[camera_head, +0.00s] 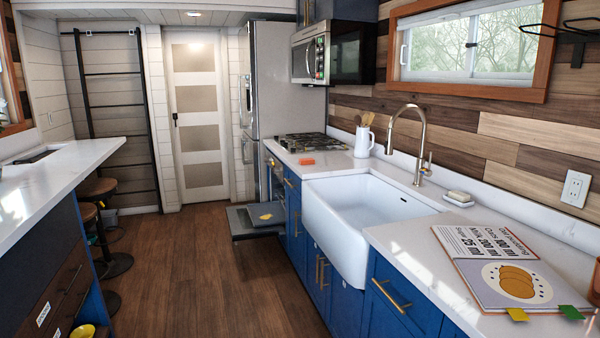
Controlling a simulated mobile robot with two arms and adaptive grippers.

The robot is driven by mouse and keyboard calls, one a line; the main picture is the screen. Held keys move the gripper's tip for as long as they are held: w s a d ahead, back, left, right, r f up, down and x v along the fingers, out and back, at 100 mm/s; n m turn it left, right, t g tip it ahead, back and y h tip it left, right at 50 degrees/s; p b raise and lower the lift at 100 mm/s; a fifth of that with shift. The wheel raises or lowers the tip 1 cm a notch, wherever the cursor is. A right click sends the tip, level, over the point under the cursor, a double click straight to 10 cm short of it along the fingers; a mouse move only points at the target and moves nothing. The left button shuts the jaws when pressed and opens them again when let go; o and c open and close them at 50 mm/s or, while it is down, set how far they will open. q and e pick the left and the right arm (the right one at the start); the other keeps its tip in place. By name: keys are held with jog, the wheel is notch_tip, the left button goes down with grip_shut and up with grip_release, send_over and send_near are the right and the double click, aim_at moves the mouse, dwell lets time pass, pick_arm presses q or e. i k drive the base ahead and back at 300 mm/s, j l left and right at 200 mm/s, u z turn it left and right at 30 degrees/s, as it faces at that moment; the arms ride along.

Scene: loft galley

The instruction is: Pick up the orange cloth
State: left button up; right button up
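A small flat orange item (307,161), which looks like the orange cloth folded up, lies on the white counter between the stove and the sink. It is too small to make out its folds. Neither of my grippers shows in the head view.
The white sink (348,219) and tall faucet (421,142) are nearer than the orange item. A white jug (364,142) stands behind it, the stove (305,142) beyond. An open appliance door (243,221) juts over the floor (190,270). An open book (510,272) lies at right; stools (97,187) stand left.

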aim_at(305, 160)
jog(key=i+u, duration=0.25)
jog(key=i, duration=2.6)
